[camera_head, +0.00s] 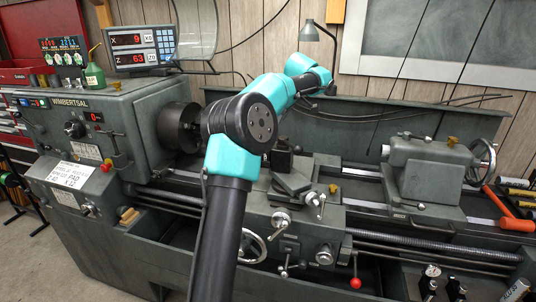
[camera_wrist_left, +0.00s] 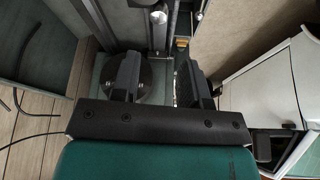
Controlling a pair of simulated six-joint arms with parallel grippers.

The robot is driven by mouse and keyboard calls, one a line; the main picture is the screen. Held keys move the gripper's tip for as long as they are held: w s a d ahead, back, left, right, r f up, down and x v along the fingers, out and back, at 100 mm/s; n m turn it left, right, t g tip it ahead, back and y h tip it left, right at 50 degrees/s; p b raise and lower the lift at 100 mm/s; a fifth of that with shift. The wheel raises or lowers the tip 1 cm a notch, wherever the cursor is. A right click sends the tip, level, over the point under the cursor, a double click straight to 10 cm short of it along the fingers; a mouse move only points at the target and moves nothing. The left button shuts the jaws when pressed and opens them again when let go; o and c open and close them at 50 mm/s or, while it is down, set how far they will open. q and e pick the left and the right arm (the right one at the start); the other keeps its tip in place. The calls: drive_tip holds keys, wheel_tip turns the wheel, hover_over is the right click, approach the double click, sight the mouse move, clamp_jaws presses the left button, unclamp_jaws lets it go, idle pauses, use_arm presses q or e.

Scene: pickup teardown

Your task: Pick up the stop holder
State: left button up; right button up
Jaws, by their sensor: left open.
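I cannot single out the stop holder in either view. My left gripper (camera_wrist_left: 158,72) is open in the left wrist view, its two dark fingers apart. A dark round part shows behind the left finger. A small bright round metal end (camera_wrist_left: 158,17) lies beyond the fingertips. Nothing is visibly held between the fingers. In the head view, my teal and black arm reaches up over the middle of the lathe. Its far end is near the back panel, and the gripper's fingers are not clear there. My right gripper is in neither view.
The lathe headstock (camera_head: 80,135) with its dark chuck (camera_head: 180,127) stands left, the tailstock (camera_head: 425,170) right. The carriage (camera_head: 290,225) has levers and a red knob (camera_head: 355,283). A lamp (camera_head: 309,32) stands behind. A red-orange handled tool (camera_head: 515,224) lies at the right edge.

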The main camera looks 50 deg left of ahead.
use_arm(q)
drive_tip(key=x, duration=0.6)
drive_tip(key=shift+f, duration=0.15)
drive_tip(key=shift+w+x, duration=0.2)
drive_tip(key=shift+x, duration=2.4)
clamp_jaws()
